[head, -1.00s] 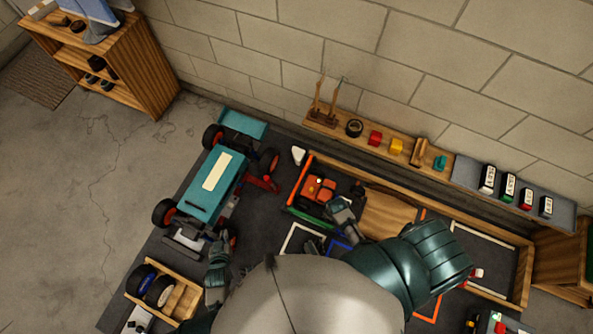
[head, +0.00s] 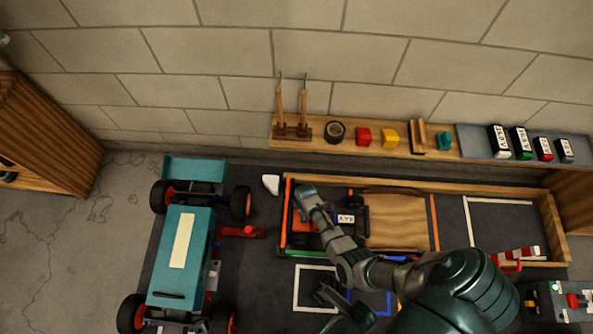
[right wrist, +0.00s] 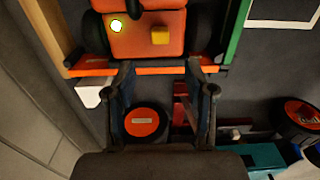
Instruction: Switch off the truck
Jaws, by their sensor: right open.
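The truck (head: 301,222) is orange and sits at the left end of the wooden tray, partly hidden under my right gripper (head: 305,195) in the head view. In the right wrist view the truck (right wrist: 175,30) fills the top. A bright round light (right wrist: 116,26) and a yellow block (right wrist: 160,36) show on its orange surface. My right gripper (right wrist: 161,70) is open and empty. Its fingertips overlap the tray's orange edge (right wrist: 165,71) in the picture, short of the yellow block; their height above it is unclear.
A teal racecar (head: 168,285) stands left of the tray; its wheel (right wrist: 143,122) lies below my right fingers in the wrist view. A white piece (head: 271,184) is beside the tray. The tray's wooden rim (head: 400,183) runs along the back, near the wall shelf (head: 300,146).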

